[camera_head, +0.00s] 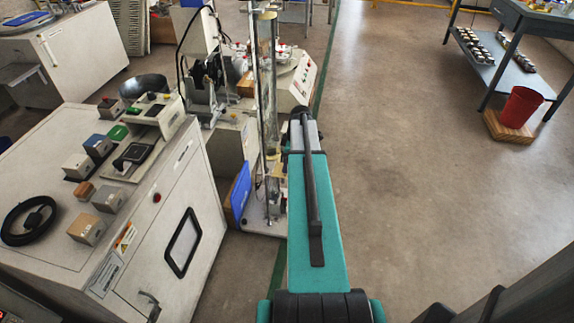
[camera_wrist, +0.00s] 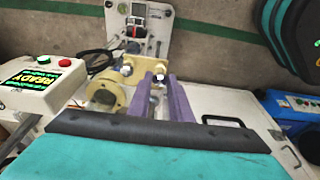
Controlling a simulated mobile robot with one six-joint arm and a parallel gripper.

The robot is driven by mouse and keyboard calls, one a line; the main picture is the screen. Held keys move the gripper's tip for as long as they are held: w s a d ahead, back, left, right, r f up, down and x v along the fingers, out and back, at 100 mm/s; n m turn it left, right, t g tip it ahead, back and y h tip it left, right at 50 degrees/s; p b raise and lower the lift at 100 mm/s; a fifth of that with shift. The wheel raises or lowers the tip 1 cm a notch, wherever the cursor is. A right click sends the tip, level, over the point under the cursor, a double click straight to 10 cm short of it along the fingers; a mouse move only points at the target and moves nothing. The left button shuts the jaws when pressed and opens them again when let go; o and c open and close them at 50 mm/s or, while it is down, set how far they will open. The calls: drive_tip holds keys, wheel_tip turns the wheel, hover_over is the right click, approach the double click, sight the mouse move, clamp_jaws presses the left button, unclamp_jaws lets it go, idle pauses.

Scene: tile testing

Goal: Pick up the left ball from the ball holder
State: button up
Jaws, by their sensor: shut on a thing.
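In the wrist view, my gripper (camera_wrist: 159,80) shows as two purple fingers reaching away from the camera. It is shut on a small pale ball (camera_wrist: 158,74) between its fingertips, mostly hidden by them. Another small round pale thing (camera_wrist: 127,70) sits just left of the fingers, above a beige round fitting (camera_wrist: 106,96). I cannot make out the ball holder clearly, nor whether the held ball is clear of it. In the head view my teal arm stretches forward; my gripper and the balls cannot be made out there.
A white box with a green READY display (camera_wrist: 40,82) stands left of the fingers. An upright pale panel (camera_wrist: 138,30) stands behind them. In the head view, a white cabinet (camera_head: 185,245) with blocks on top is on the left. Open floor (camera_head: 420,130) lies right, with a red bin (camera_head: 520,107).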

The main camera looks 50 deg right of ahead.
drive_tip(key=shift+r+p, duration=0.55)
drive_tip(key=shift+r, duration=0.4)
wheel_tip(320, 180, up, 6)
drive_tip(key=s+p, duration=0.1)
drive_tip(key=p, duration=0.2)
drive_tip(key=shift+d+p, duration=0.3)
drive_tip(key=shift+p, duration=0.05)
idle(0.4)
drive_tip(key=shift+a, duration=0.1)
